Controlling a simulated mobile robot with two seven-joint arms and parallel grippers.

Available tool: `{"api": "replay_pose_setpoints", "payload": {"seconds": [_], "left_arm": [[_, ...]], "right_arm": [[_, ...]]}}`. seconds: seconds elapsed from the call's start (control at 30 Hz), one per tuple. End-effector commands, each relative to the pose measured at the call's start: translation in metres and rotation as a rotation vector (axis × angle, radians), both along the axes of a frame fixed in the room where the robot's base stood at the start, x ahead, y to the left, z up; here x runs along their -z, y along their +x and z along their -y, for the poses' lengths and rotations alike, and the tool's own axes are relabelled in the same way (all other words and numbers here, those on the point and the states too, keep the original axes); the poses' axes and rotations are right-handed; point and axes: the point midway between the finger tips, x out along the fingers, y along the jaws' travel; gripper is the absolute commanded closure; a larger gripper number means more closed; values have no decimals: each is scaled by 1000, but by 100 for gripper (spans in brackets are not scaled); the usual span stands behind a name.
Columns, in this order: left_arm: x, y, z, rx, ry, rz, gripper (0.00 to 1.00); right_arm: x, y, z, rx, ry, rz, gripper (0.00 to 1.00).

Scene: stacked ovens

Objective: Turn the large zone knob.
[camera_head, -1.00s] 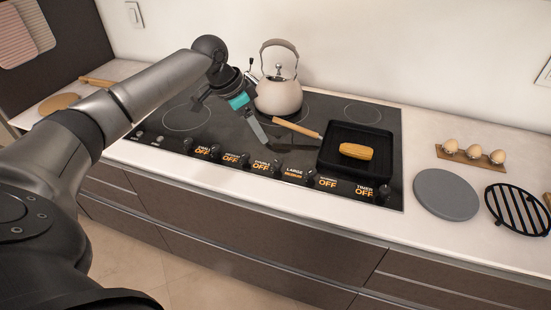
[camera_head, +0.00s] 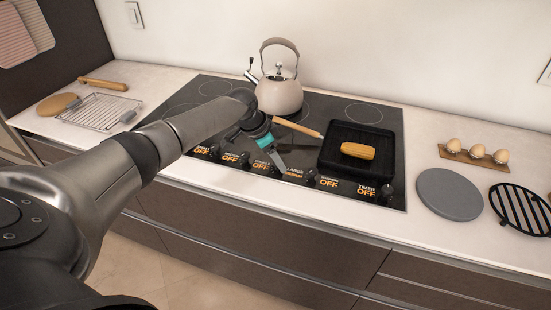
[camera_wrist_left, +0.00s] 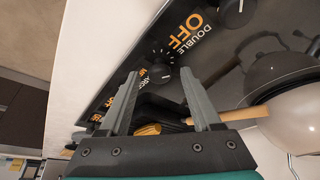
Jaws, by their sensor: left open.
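The large zone knob (camera_head: 311,177) is a small black knob on the front strip of the cooktop. Its orange label beside it reads LARGE and MEDIUM in the head view. My left gripper (camera_head: 282,164) is open and empty, tilted down over the strip near the LARGE label. My right gripper is not in view.
A kettle (camera_head: 279,94) stands behind my left gripper. A black square pan (camera_head: 332,155) with corn (camera_head: 357,150) and a wooden handle sits right of it. Other knobs, such as the timer knob (camera_head: 386,192), line the strip. The counter front edge is clear.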

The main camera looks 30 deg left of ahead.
Motion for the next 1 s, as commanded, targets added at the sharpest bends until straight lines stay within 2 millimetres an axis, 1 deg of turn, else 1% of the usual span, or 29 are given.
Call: {"api": "replay_pose_setpoints", "payload": {"seconds": [0.17, 0.73, 1.0], "left_arm": [[0, 0, 0, 0, 0, 0, 36], [0, 0, 0, -1, 0, 0, 100], [0, 0, 0, -3, -1, -1, 100]], "right_arm": [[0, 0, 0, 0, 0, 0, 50], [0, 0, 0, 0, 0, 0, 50], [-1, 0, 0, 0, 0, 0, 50]]}}
